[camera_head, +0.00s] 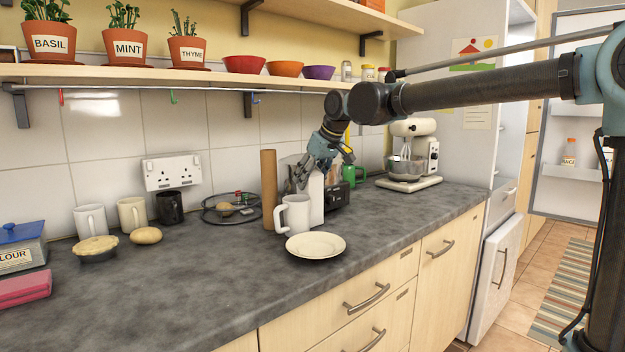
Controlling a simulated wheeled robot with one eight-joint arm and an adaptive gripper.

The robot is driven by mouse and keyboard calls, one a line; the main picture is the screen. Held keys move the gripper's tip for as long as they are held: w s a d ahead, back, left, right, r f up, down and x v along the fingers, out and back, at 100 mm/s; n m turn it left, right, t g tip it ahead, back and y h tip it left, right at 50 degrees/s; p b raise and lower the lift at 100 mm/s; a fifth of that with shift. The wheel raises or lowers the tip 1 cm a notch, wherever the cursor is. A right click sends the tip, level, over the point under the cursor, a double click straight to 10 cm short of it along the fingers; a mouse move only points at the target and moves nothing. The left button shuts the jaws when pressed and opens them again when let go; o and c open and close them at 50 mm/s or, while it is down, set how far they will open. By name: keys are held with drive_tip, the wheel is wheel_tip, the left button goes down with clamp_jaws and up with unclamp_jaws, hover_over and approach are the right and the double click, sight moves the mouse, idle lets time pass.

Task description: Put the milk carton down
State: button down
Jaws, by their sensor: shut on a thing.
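My gripper (312,168) is shut on the white milk carton (317,200), near its top. The carton is upright behind the white mug (295,213) and in front of a dark appliance. Its base is partly hidden by the mug, and I cannot tell whether it touches the grey worktop (215,285). The mug stands just behind a cream plate (316,246) near the worktop's front edge.
A brown cardboard tube (269,190) stands left of the carton, beside a black wire rack (231,208). A stand mixer (411,155) is at the right. Several mugs stand at the left. The worktop's front left is clear.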

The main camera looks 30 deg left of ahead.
drive_tip(key=shift+f, duration=0.1)
drive_tip(key=c, duration=0.7)
unclamp_jaws()
drive_tip(key=v, duration=1.2)
